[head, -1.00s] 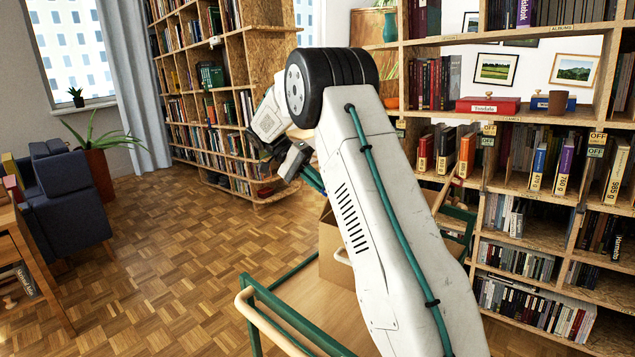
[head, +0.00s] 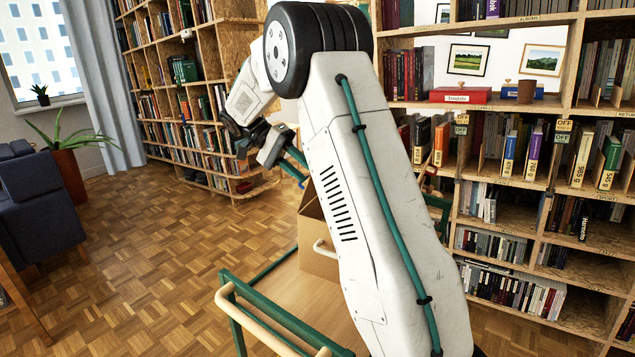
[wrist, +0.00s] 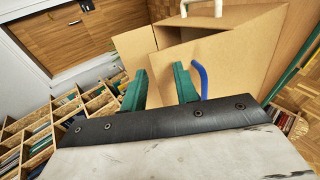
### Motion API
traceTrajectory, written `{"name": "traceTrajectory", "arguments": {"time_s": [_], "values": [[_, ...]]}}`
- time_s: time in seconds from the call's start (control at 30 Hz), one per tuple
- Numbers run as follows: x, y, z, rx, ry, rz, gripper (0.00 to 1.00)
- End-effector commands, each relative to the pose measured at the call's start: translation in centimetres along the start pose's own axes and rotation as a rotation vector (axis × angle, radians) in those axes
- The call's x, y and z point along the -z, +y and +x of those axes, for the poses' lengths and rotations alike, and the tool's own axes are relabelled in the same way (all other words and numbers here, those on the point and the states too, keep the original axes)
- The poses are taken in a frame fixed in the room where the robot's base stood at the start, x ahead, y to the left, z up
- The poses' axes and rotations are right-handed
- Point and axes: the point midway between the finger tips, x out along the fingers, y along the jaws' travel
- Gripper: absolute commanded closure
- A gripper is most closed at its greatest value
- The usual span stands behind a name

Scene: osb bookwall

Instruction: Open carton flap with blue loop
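The brown cardboard carton (wrist: 235,45) fills the upper right of the wrist view. In the head view, the carton (head: 315,240) stands on a cart, partly hidden behind my arm. The blue loop (wrist: 201,80) shows just right of my gripper's right finger, against the carton's cardboard. It is outside the gap between the fingers. A cardboard flap (wrist: 134,45) sticks out at the carton's left. My gripper (wrist: 159,69) has two green fingers, spread apart with nothing between them. In the head view, my gripper (head: 295,158) is above the carton's far left side. I cannot tell whether a finger touches the loop.
The cart has a green frame (head: 262,318) and a cream handle (head: 250,312). Bookshelves (head: 510,260) stand close on the right, and another (head: 190,95) is behind. The parquet floor (head: 150,270) is open on the left. A dark armchair (head: 35,210) is at far left.

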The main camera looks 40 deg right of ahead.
Motion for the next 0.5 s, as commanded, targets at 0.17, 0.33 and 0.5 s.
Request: {"name": "traceTrajectory", "arguments": {"time_s": [0.17, 0.33, 0.5], "values": [[-2.7, 2.3, 2.7, 0.0, 0.0, 0.0, 0.7], [-5.0, 4.0, 5.0, 0.0, 0.001, 0.0, 0.7], [-6.5, 5.1, 6.5, 0.0, 0.0, 0.0, 0.7]]}}
